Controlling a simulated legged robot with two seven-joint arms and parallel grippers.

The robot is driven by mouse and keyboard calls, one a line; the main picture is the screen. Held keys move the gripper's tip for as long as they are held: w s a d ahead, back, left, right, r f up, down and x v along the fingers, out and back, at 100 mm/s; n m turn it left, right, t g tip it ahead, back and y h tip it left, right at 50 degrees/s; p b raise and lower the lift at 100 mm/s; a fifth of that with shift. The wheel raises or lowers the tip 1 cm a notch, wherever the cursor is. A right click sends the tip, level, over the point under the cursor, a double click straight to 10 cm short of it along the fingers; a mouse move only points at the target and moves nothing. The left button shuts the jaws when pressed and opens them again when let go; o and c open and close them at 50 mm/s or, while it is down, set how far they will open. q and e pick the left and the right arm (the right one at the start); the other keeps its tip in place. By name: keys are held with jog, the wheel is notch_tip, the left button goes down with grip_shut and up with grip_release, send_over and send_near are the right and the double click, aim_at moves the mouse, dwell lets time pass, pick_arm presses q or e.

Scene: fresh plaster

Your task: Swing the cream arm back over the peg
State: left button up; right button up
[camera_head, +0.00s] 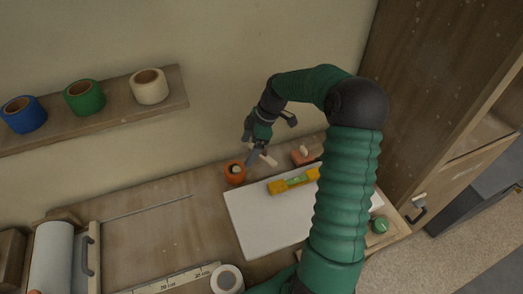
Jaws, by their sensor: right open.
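A small cream piece (268,159), which looks like the cream arm, shows just below my right gripper (260,154). The gripper is open and points down near the back of the bench. I cannot tell whether it touches the cream piece. To the right is a reddish-brown block (299,159) with a small cream knob (304,150) on top. I cannot tell which part is the peg; it may be hidden by the gripper. My left gripper is not in view.
An orange roll (235,177) stands left of the gripper. A yellow level (283,186) lies on a white board (250,220), partly behind my right arm. A green round item (379,226) is at right. A wall shelf (115,115) holds tape rolls. The bench's left middle is clear.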

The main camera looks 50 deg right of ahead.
dwell(0.3)
